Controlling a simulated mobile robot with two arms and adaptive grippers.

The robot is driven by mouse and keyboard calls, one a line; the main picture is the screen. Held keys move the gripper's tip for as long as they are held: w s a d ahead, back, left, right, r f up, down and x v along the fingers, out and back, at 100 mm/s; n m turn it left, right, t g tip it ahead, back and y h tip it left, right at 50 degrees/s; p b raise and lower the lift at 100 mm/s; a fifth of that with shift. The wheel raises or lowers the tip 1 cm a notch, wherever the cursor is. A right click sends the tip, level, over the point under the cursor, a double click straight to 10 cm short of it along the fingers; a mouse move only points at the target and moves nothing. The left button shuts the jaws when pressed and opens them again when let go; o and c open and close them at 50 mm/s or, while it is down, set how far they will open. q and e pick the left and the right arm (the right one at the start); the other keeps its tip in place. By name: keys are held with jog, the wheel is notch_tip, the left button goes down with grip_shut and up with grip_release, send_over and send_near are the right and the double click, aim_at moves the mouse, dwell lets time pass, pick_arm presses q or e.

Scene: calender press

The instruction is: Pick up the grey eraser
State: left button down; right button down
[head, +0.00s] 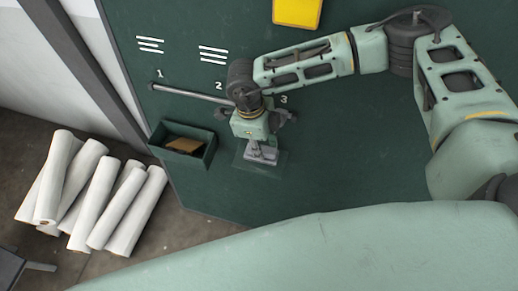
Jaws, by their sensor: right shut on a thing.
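My right gripper (262,147) reaches to a small ledge (280,165) on the dark green panel, below the number 3. It is shut on a small grey thing at the ledge, which looks like the grey eraser (262,154). The fingers and wrist hide part of it. I cannot tell whether it still touches the ledge. My left gripper is not in view.
A green open bin (205,152) with a brown block (184,146) in it hangs left of the ledge. A grey rod (190,93) runs across the panel. White rolls (100,200) lie on the floor at left. A yellow plate (297,12) is at the top.

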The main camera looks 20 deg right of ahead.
jog(key=s+d+r+b, duration=0.1)
jog(key=s+r+b, duration=0.1)
jog(key=s+r, duration=0.4)
jog(key=s, duration=0.4)
jog(key=shift+s+d+r, duration=0.15)
jog(key=shift+d, duration=0.15)
jog(key=c, duration=1.9)
grip_release()
jog(key=c, duration=0.5)
